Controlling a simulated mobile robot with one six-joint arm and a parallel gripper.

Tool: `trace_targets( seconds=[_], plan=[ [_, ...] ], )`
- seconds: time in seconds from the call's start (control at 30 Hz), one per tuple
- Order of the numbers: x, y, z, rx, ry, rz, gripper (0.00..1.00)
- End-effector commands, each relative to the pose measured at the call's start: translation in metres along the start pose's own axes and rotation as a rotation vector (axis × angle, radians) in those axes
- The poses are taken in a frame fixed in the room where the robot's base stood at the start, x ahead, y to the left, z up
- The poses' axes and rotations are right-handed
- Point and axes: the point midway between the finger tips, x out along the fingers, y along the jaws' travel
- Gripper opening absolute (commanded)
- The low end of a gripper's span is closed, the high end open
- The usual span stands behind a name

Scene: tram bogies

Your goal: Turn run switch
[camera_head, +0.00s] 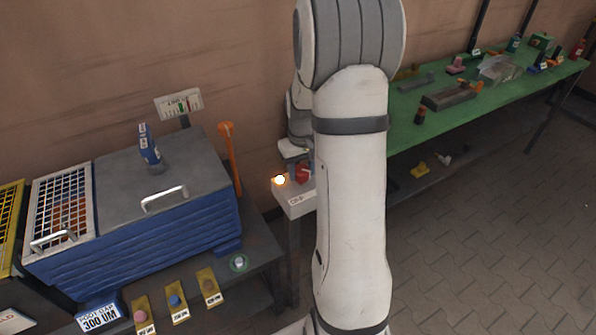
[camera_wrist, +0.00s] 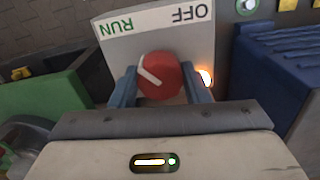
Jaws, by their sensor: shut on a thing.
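The run switch is a round red knob (camera_wrist: 166,80) with a white pointer line on a grey box (camera_wrist: 120,58). In the wrist view the box's label reads upside down, RUN (camera_wrist: 117,28) on the left and OFF (camera_wrist: 190,13) on the right. The white line lies on the knob's left part and slants to the upper left, on the RUN side. My gripper (camera_wrist: 159,84) is shut on the knob, one blue finger on each side. In the head view the knob (camera_head: 302,174) is small and partly hidden by my arm. An orange lamp (camera_wrist: 205,77) glows beside the knob.
A blue ribbed chest (camera_head: 140,235) with a grey lid stands left of the switch box, with an upright orange lever (camera_head: 230,155) between them. A gauge sign (camera_head: 180,104) stands behind. A green table (camera_head: 405,125) with tools is at the right.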

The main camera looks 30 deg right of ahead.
Motion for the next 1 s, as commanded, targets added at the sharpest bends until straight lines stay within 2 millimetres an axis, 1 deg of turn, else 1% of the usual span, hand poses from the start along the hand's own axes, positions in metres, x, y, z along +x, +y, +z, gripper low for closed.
trace_targets(
  seconds=[0.03,0.5,0.53,0.77,0.8,1.0],
  plan=[
    [-0.0034,0.0012,-0.0045,-0.007,0.015,0.004,0.19],
    [-0.0038,0.0003,-0.0048,-0.021,0.015,0.004,0.19],
    [-0.0038,0.0003,-0.0048,-0.021,0.015,0.004,0.44],
    [-0.0022,-0.0004,-0.0029,-0.02,0.009,0.002,0.63],
    [-0.002,-0.0005,-0.0026,-0.02,0.008,0.002,0.64],
    [-0.0016,-0.0008,-0.0019,-0.02,0.005,0.001,0.64]
  ],
)
